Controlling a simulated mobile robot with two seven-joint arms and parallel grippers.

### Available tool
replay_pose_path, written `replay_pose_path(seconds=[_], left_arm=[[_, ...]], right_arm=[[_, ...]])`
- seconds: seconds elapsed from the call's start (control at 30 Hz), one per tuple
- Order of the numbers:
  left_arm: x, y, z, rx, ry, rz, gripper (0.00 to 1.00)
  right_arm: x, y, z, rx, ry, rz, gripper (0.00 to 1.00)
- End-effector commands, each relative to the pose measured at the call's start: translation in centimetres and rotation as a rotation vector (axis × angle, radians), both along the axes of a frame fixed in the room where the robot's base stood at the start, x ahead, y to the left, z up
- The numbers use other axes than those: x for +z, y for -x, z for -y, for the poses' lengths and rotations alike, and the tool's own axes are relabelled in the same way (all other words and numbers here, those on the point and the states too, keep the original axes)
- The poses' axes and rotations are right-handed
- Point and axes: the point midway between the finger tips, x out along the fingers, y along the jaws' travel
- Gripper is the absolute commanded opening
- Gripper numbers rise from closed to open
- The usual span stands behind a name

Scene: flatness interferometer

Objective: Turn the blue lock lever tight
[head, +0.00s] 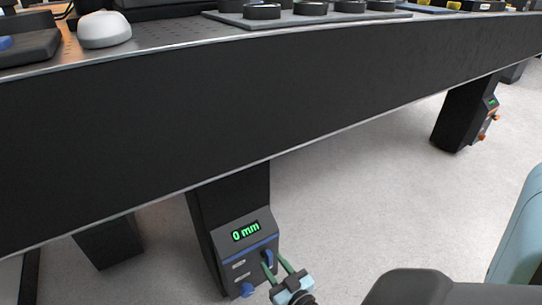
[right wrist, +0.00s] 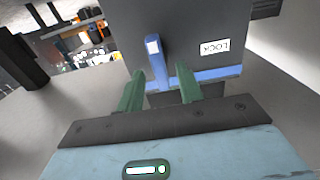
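The blue lock lever (head: 268,256) is on the dark control box on the table leg, under a green "0 mm" display (head: 245,232). In the right wrist view the lever (right wrist: 154,50) stands nearly upright, left of a white "LOCK" label (right wrist: 213,46). My right gripper (head: 273,263) is at the box with its green fingers apart. In the right wrist view the fingertips (right wrist: 160,72) are on either side of the lever's near end, with small gaps visible. Whether they touch it cannot be told. My left gripper is not in view.
A second blue control (head: 247,290) sits lower on the box (head: 226,257). The black table side (head: 250,95) runs above it. Another leg with a similar box (head: 488,117) and orange controls stands at the far right. The pale floor (head: 350,190) between is clear.

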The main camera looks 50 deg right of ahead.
Motion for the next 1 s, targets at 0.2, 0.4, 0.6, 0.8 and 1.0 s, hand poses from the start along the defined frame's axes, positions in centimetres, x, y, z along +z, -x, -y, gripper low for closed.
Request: replay_pose_path(seconds=[0.2,0.4,0.6,0.8,1.0], left_arm=[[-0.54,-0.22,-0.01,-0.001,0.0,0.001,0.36],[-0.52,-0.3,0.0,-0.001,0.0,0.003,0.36],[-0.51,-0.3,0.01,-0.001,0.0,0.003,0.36],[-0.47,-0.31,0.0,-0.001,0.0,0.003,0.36],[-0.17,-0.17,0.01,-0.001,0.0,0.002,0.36]], right_arm=[[0.0,-1.37,0.32,0.0,0.0,0.001,0.36],[0.04,-1.45,0.35,0.0,0.0,0.0,0.36],[0.04,-1.42,0.34,0.0,0.0,0.0,0.18],[0.03,-1.41,0.34,0.0,0.0,0.0,0.0],[0.06,-1.4,0.31,-0.001,0.025,-0.007,0.0]])
